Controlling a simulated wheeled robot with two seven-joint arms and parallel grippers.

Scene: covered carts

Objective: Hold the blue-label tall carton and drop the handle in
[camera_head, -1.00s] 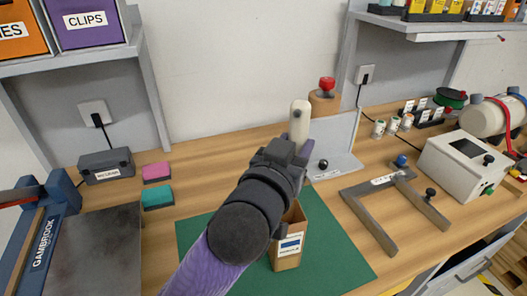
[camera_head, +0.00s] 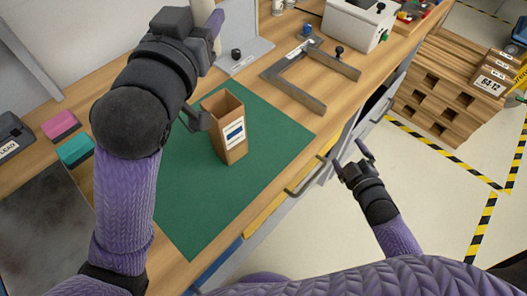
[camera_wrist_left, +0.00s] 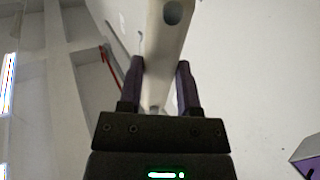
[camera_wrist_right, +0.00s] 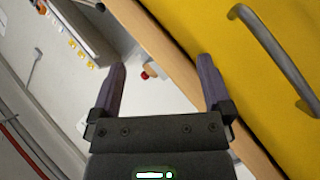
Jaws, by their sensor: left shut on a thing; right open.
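The blue-label tall carton (camera_head: 236,151) stands upright and open-topped on the green mat (camera_head: 270,120). Its white label with a blue patch faces the front. My left gripper (camera_wrist_left: 160,68) is shut on a cream handle (camera_wrist_left: 166,35) with a round hole. In the head view the handle (camera_head: 217,18) shows beyond and above the carton, apart from it, partly hidden by the gripper and cut off by the top edge. My right gripper (camera_head: 354,163) is open and empty, right of the carton, beyond the bench's front edge. It also shows in the right wrist view (camera_wrist_right: 162,82).
A grey angled frame (camera_head: 290,80) lies right of the mat. A metal bracket with a black knob (camera_head: 245,60) is behind it. Pink (camera_head: 60,124) and teal (camera_head: 76,150) blocks lie at left. A drawer handle (camera_head: 303,180) juts from the bench front.

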